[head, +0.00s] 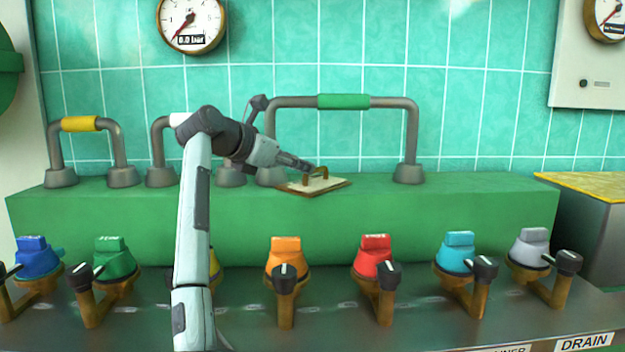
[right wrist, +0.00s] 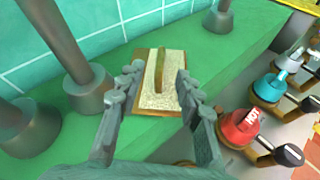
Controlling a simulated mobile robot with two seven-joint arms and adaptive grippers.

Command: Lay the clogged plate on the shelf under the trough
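The plate (head: 330,186) lies flat on top of the long green block (head: 480,190). It has a pale speckled face, a brown rim and a raised brown bar handle (head: 317,172). The plate also shows in the right wrist view (right wrist: 147,97). My right gripper (head: 308,167) is at the handle. In the right wrist view the gripper (right wrist: 160,70) is open, with one finger on each side of the handle and gaps between. My left gripper is out of view. I cannot make out a trough or a shelf under one.
Grey pipe loops stand along the block; one with a green sleeve (head: 343,101) arches behind the plate. Coloured valves, such as the red one (head: 375,258), line the front. A grey box (head: 597,235) with a yellow speckled top stands at the right. The block's right end is bare.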

